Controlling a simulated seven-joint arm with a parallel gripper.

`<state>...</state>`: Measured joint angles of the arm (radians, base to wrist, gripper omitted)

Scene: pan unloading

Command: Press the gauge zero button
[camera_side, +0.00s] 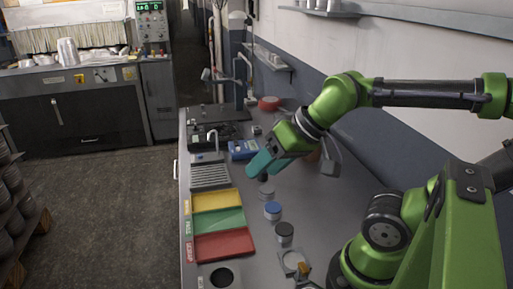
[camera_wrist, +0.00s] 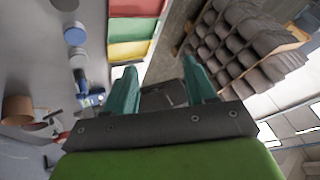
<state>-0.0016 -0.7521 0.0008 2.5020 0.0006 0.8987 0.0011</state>
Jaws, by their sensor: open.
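A small blue device (camera_side: 243,149), which looks like the gauge, sits on the bench behind the colored trays. A blue box also shows left of my fingers in the wrist view (camera_wrist: 92,100). The zero button is too small to make out. My gripper (camera_side: 258,165) has teal fingers and hangs above the bench, just in front of and to the right of the blue device in the side view. In the wrist view my gripper (camera_wrist: 160,64) has its two fingers spread apart with nothing between them.
Yellow (camera_side: 212,199), green (camera_side: 217,221) and red (camera_side: 222,246) trays line the bench's left edge. A ribbed rack (camera_side: 209,175) lies behind them. A blue-topped jar (camera_side: 272,210) and a dark jar (camera_side: 285,232) stand to their right. A reddish ring (camera_side: 268,103) lies farther back.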

